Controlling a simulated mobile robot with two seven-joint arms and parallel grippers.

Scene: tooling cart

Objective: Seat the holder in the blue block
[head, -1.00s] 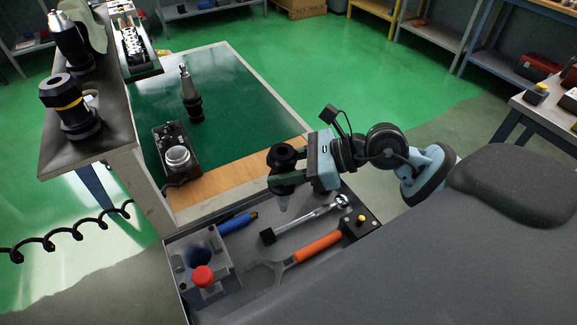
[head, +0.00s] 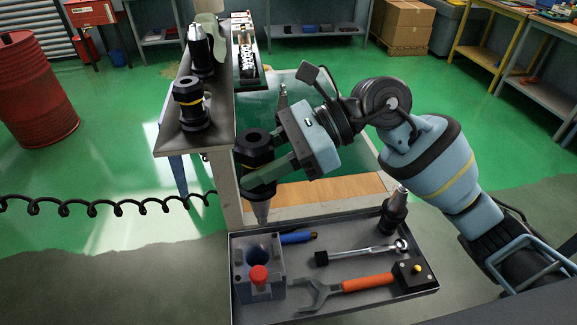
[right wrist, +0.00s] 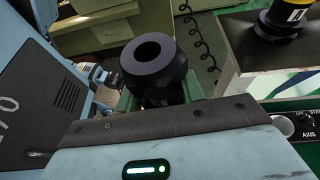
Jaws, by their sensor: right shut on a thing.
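My right gripper (head: 268,179) is shut on a black tool holder (head: 254,148), which hangs nearly upright with its grey taper pointing down. In the right wrist view the holder's round open top (right wrist: 153,60) shows between the fingers. The blue block (head: 269,292) sits at the left end of the tray, with a round dark hole in its top and a red knob at its front. The holder's taper appears above and just behind the block, apart from it. The block's hole looks empty. My left gripper is not in view.
The grey tray (head: 339,304) also holds a blue-handled tool (head: 298,237), a ratchet (head: 362,253), an orange-handled wrench (head: 366,283) and another holder (head: 394,214) at the back right. A raised shelf (head: 172,138) with more holders stands at the back left.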

